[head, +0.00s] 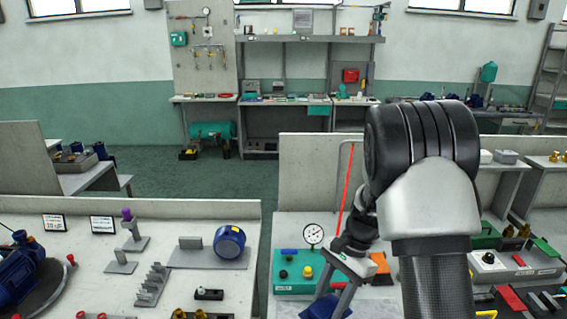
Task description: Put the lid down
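My gripper (336,288) is at the bottom middle of the head view, low over the right-hand bench and in front of the green test box. A blue part (326,308), which looks like the lid, sits at its fingertips and appears held between them. The bottom edge of the picture cuts the blue part off, so its full shape and whatever is under it are hidden. My arm covers much of the bench to the right of the gripper.
A green box with a gauge (313,235) and knobs stands beside the gripper. An orange part (379,268) lies close to its right. The left bench (180,220) holds a blue round motor (229,242), grey fixtures and signs. A gap separates the benches.

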